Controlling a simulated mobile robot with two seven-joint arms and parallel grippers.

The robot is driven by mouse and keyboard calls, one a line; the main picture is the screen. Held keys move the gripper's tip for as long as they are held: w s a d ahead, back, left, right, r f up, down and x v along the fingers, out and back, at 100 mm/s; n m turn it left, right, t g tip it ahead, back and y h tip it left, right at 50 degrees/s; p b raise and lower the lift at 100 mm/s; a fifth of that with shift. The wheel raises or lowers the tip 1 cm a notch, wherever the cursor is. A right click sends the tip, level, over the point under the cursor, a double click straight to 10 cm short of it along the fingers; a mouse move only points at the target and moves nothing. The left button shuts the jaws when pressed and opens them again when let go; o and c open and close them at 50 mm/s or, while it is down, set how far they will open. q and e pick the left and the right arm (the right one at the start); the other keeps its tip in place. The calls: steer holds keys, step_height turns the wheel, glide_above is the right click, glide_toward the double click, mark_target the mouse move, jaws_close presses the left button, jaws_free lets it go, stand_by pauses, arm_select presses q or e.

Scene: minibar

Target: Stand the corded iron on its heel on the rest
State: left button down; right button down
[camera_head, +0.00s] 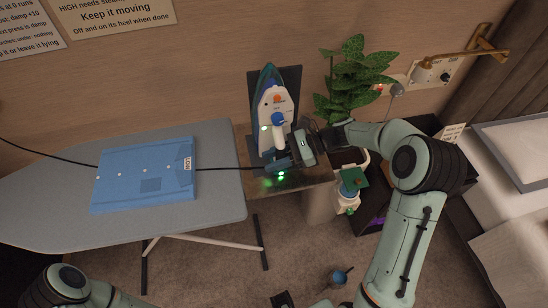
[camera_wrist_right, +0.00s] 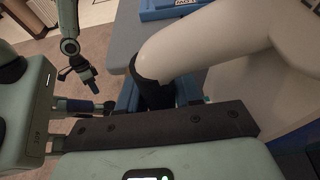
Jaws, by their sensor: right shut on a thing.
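A blue cup (camera_head: 338,277) is on the floor.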

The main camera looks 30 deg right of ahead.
steer(key=c, duration=0.7)
jaws_free()
steer(key=shift+f, duration=0.25)
steer(key=v, duration=1.3)
steer(key=shift+d+r, duration=0.2)
steer(key=shift+s, duration=0.1)
